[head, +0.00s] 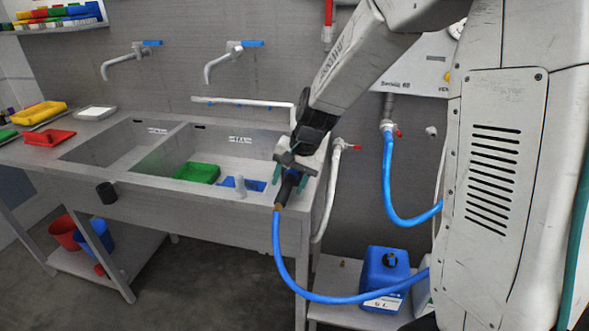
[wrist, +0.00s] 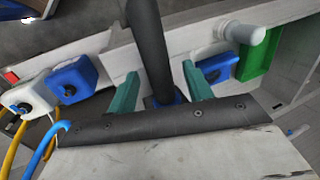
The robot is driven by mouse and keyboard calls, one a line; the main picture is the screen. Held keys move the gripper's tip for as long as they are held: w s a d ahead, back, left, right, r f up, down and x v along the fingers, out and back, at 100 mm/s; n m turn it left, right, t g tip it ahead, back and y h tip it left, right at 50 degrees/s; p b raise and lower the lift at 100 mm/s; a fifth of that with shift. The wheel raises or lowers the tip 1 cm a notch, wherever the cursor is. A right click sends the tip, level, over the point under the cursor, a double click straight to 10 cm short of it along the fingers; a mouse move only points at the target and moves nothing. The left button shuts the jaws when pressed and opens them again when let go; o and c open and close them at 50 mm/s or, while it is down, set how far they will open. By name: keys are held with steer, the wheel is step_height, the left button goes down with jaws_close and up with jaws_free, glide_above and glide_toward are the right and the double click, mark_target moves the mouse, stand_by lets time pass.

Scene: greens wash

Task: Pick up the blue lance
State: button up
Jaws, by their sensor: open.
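The lance shows in the head view as a dark grip (head: 287,190) with a brass-coloured end and a blue hose (head: 278,245) hanging from it. It is at the front right of the sink bench. My gripper (head: 291,180) is there, with its teal fingers on either side of the grip. In the wrist view, the lance's dark shaft (wrist: 150,45) runs between the open fingers of my gripper (wrist: 161,88), with a bit of blue at its near end. Gaps show between shaft and fingers. My wrist hides part of the lance.
A white post (head: 240,186) stands nearby on the front rim. A blue canister (head: 384,275) sits on a low shelf at right. The hose loops past it.

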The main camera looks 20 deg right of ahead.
steer(key=c, duration=0.8)
steer(key=shift+o, duration=0.2)
steer(key=shift+r, duration=0.15)
